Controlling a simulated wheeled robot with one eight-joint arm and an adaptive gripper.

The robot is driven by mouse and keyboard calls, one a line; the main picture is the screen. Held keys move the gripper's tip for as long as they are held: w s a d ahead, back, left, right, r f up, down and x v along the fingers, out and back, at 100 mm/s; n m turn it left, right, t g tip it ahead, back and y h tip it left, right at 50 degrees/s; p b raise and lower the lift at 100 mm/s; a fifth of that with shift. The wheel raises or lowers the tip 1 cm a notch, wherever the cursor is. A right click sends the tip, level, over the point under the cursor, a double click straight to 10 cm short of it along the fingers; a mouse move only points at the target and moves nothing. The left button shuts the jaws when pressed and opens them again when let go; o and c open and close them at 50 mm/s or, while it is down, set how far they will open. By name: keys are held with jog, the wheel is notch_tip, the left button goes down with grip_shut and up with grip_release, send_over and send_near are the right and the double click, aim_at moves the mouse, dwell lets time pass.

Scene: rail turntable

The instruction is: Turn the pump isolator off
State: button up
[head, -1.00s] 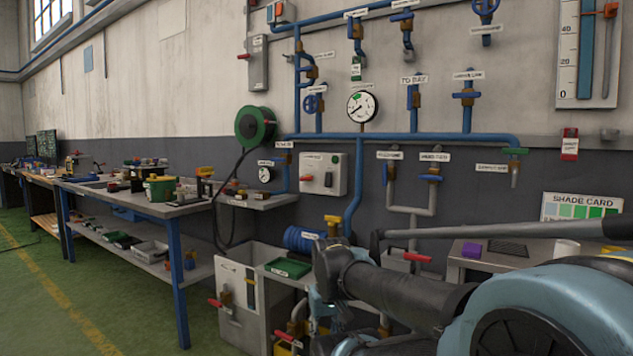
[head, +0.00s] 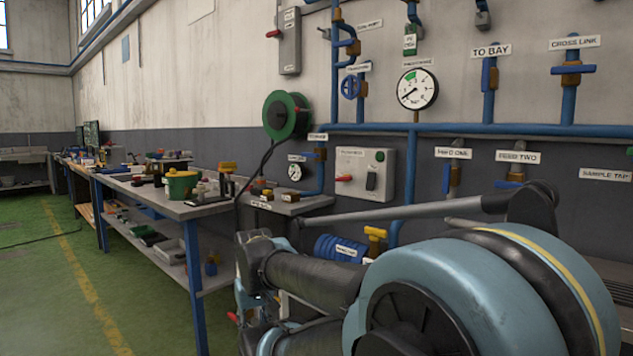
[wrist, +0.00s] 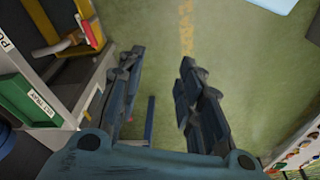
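The task's pump isolator cannot be named for certain, as the small labels are hard to read. A pale wall box (head: 384,164) in the head view has a red handle pointing left, a dark switch and a green button. A grey switch box (head: 289,50) higher up also has a red lever pointing left. In the wrist view, a grey panel (wrist: 10,50) at the left edge bears a cut-off label starting "PU". My gripper (wrist: 158,85) is open and empty, its fingers apart above the green floor. My arm hides the lower wall in the head view.
Blue pipes (head: 470,129) with valves and a gauge (head: 417,89) cover the wall. In the wrist view, a green tray (wrist: 22,100) lies close left of my gripper. Green floor (head: 45,280) is clear at left.

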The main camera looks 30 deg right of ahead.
jog(key=shift+w+a, duration=0.1)
jog(key=shift+w, duration=0.3)
jog(key=shift+o, duration=0.4)
jog(key=n+t+h, duration=0.5)
jog(key=n+h, duration=0.2)
jog(key=h, duration=1)
send_near(342, 179)
jog(key=x, duration=1.1)
jog(key=shift+w+f, duration=0.1)
jog(key=shift+c, duration=0.3)
